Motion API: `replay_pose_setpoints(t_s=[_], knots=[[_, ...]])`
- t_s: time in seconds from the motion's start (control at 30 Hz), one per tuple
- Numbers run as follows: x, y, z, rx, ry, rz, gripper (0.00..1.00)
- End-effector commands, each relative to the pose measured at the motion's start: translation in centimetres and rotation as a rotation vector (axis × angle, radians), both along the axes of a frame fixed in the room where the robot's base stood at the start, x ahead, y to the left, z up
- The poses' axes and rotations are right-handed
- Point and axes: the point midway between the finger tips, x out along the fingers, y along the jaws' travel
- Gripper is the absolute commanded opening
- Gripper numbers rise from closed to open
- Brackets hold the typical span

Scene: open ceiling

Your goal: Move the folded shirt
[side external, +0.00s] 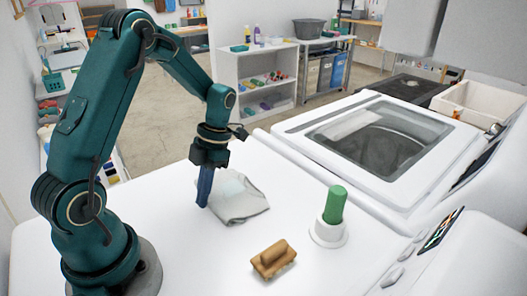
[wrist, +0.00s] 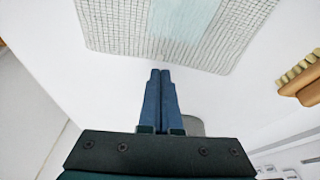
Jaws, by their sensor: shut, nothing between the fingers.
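The folded shirt (side external: 240,200) lies flat on the white top, grey with a pale blue-green patch. In the wrist view the shirt (wrist: 115,25) has a fine grid pattern and a pale blue-green band, and it fills the upper middle. My gripper (side external: 203,204) points down at the shirt's left edge in the side view. In the wrist view my gripper's blue fingers (wrist: 160,73) are together with nothing between them, their tips just short of the shirt's near edge. I cannot tell whether the tips touch the surface.
A wooden brush (side external: 272,259) lies in front of the shirt, and it also shows in the wrist view (wrist: 302,80). A green-topped bottle (side external: 335,205) in a white holder stands to the right. A washing machine (side external: 300,135) with a glass lid is behind. The white top (side external: 200,260) is clear at the front left.

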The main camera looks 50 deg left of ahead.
Motion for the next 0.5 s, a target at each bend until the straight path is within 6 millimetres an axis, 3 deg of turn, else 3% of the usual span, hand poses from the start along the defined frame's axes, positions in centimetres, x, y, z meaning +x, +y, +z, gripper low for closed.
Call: replay_pose_setpoints(t_s=[0.5], knots=[[0.95,0.08,-0.03,0.001,0.001,-0.001,0.00]])
